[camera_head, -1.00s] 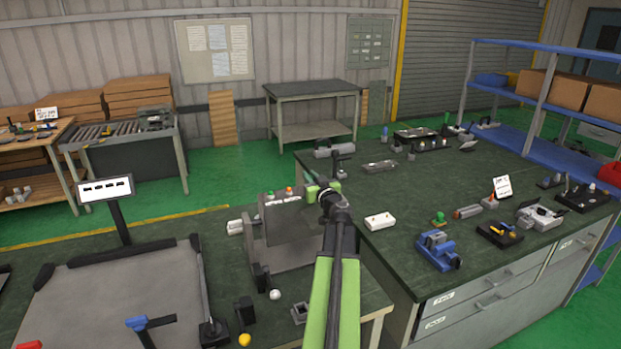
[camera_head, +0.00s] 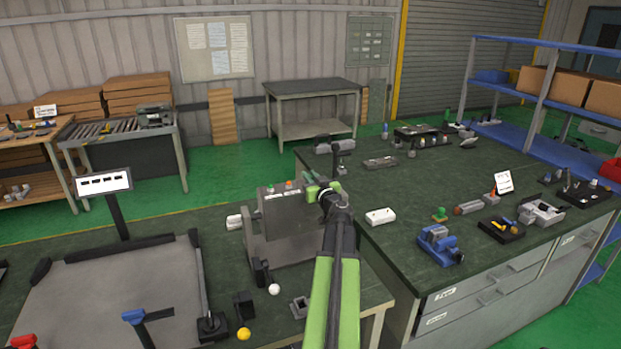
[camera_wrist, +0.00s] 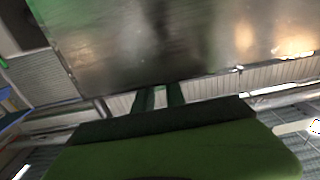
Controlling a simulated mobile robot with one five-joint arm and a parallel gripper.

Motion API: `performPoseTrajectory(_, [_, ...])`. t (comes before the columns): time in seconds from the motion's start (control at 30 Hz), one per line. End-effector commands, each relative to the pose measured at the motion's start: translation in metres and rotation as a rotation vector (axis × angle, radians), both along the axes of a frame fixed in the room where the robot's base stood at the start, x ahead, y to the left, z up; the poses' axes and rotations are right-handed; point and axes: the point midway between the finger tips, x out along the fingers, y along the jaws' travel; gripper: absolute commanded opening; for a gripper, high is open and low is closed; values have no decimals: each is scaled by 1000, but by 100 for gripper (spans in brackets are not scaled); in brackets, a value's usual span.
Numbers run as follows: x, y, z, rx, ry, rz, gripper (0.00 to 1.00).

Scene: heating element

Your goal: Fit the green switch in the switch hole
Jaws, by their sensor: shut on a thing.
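My gripper (camera_head: 315,184) is at the top right corner of an upright grey metal housing (camera_head: 290,232) on the near bench. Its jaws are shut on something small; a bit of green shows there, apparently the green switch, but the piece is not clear. The housing's top carries a green part (camera_head: 269,189) and a red part (camera_head: 289,185) above white labels. In the wrist view, my two dark fingers (camera_wrist: 160,96) reach to the lower edge of a shiny metal panel (camera_wrist: 170,45). The switch hole cannot be made out.
A white block (camera_head: 380,216), a small green knob (camera_head: 440,213) and a blue device (camera_head: 438,244) stand on the right bench. A white ball (camera_head: 274,289) and a yellow ball (camera_head: 244,334) lie before the housing. A large flat tray (camera_head: 125,295) is at left.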

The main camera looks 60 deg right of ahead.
Motion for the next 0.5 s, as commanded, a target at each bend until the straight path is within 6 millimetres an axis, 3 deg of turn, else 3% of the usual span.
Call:
performPoseTrajectory(0.3, [0,0,-9,0,0,0,0])
performPoseTrajectory(0.33, [0,0,-8,0,0,0,19])
performPoseTrajectory(0.5, [0,0,-7,0,0,0,41])
